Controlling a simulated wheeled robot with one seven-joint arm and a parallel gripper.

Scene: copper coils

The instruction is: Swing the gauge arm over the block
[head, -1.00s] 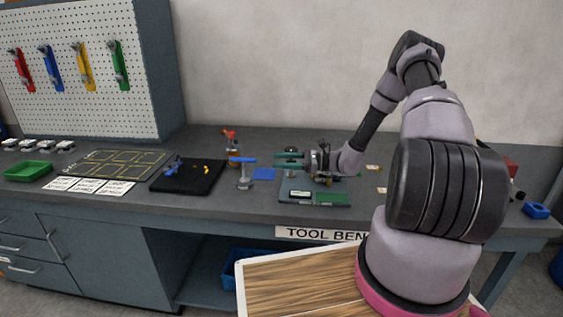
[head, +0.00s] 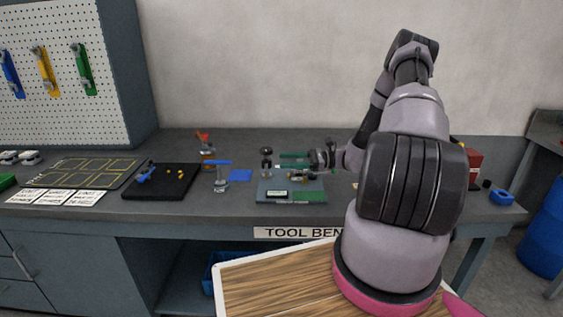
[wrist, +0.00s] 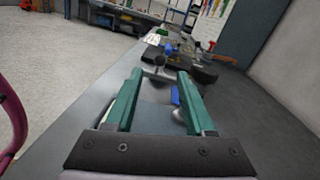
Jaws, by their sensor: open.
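A small stand with a blue bar (head: 217,162) across its grey post stands on the bench. Which part is the gauge arm and which the block is too small to tell. My gripper (head: 281,160), with teal fingers, is open above the plate, right of the dark post. In the wrist view nothing is gripped between the fingers (wrist: 159,78).
A black mat (head: 150,184) with small blue and yellow pieces lies to the left. A red-topped upright object (head: 206,148) stands behind the blue bar. A blue ring-like part (head: 501,197) lies at the right end. Bare bench (head: 240,145) shows behind the plate.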

